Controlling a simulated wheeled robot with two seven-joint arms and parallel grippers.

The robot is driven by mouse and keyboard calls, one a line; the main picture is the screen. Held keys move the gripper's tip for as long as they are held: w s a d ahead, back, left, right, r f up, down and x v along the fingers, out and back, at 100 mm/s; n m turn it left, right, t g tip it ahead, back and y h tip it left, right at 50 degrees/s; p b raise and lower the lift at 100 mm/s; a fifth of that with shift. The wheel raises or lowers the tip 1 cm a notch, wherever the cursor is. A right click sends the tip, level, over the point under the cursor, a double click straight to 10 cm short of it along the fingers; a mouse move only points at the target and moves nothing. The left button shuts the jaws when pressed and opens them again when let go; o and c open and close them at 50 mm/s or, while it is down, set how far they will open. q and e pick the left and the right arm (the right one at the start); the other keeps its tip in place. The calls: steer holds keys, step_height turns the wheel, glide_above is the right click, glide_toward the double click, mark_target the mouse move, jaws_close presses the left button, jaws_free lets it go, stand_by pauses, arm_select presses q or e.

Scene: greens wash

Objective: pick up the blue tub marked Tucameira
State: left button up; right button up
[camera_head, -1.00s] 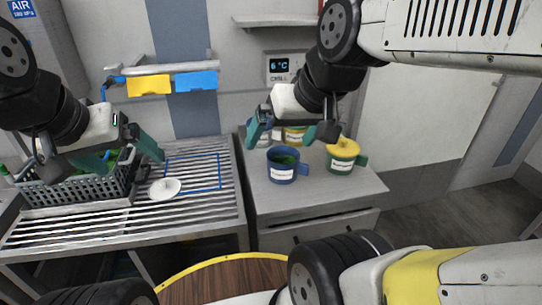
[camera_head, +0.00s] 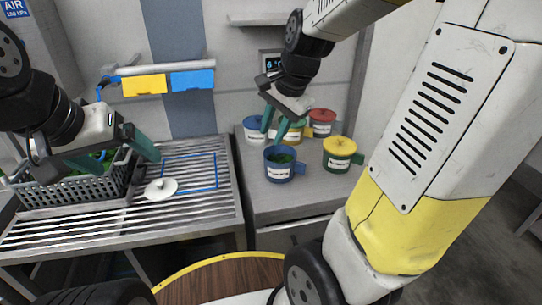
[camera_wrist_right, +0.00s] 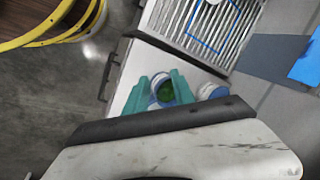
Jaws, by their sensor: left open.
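The blue tub (camera_head: 280,169) stands upright and uncovered on the grey counter, with green contents, a side handle and a white label too small to read surely. It also shows in the right wrist view (camera_wrist_right: 163,90), between the fingertips. My right gripper (camera_head: 275,132) is open and empty, pointing down above and just behind the tub's rim in the head view. My left gripper (camera_head: 119,156) is open over the grey basket (camera_head: 72,190) with greens. A second, blue-and-white tub (camera_head: 253,130) stands behind, partly beside my right fingers.
A yellow-lidded green tub (camera_head: 339,158) stands close on the right. A red tub (camera_head: 321,122) and a yellow tub (camera_head: 292,134) stand behind. A white lid (camera_head: 161,188) lies on the slatted drainer (camera_head: 200,205). The counter's front (camera_head: 275,205) is clear.

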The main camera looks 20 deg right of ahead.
steer(key=w+d+f+m+g+h, duration=0.1)
steer(key=w+d+f+m+g, duration=0.15)
steer(key=w+f+m, duration=0.55)
steer(key=m+h, duration=0.1)
steer(key=m, duration=0.4)
glide_above(279, 182)
step_height(279, 182, down, 8)
steer(key=shift+g, duration=0.25)
step_height(279, 182, down, 7)
steer(key=shift+f, duration=0.2)
jaws_close()
